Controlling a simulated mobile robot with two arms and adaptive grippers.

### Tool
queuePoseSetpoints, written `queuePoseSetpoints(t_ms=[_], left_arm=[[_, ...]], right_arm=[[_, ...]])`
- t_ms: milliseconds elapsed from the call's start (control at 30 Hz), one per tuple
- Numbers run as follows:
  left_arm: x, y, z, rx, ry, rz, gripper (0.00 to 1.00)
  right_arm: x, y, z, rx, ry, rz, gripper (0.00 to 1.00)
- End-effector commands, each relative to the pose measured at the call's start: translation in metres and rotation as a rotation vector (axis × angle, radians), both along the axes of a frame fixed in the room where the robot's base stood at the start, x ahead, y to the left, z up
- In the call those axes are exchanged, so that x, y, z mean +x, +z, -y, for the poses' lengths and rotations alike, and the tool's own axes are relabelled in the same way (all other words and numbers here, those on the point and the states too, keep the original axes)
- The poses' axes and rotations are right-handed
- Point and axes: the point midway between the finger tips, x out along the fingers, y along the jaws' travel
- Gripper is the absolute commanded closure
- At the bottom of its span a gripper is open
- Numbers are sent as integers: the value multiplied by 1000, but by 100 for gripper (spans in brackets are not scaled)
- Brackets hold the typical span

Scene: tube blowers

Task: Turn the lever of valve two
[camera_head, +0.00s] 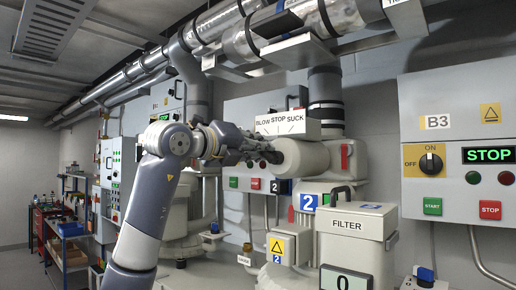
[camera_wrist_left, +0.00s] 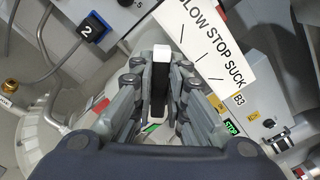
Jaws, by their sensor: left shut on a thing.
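My left gripper (camera_head: 262,152) reaches in from the left, just below the white BLOW STOP SUCK sign (camera_head: 288,125). In the left wrist view its fingers (camera_wrist_left: 160,90) are shut on the valve lever (camera_wrist_left: 161,72), a dark bar with a white end. The sign (camera_wrist_left: 208,45) is to the upper right of the lever there, with its tick marks on the side facing the lever. The pale valve cylinder (camera_head: 305,158) is just right of the gripper, above a blue number 2 label (camera_head: 307,203). The fingers mostly hide the lever in the head view. My right gripper is not in view.
A FILTER box (camera_head: 352,221) stands below the valve at the right. Panel B3 (camera_head: 455,140) is on the right wall, with a lit STOP display and a knob. Large pipes (camera_head: 270,35) run overhead. A shelf with items (camera_head: 70,225) is at the far left.

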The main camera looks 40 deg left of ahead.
Motion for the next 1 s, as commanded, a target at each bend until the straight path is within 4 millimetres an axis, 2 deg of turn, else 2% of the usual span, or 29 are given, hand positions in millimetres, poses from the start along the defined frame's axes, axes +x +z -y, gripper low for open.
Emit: queuePoseSetpoints(t_ms=[200, 233, 300, 333, 733, 867, 1000], left_arm=[[1, -1, 1, 1, -1, -4, 100], [1, -1, 1, 1, -1, -4, 84], [1, -1, 1, 1, -1, -4, 69], [1, -1, 1, 1, -1, -3, 67], [-5, 0, -1, 2, 0, 0, 67], [-23, 0, -2, 4, 1, 2, 67], [-54, 0, -5, 4, 2, 2, 67]], right_arm=[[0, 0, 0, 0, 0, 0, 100], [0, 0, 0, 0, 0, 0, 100], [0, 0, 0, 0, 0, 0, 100], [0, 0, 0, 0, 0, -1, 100], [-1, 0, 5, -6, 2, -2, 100], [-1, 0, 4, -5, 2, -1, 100], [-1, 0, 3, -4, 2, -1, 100]])
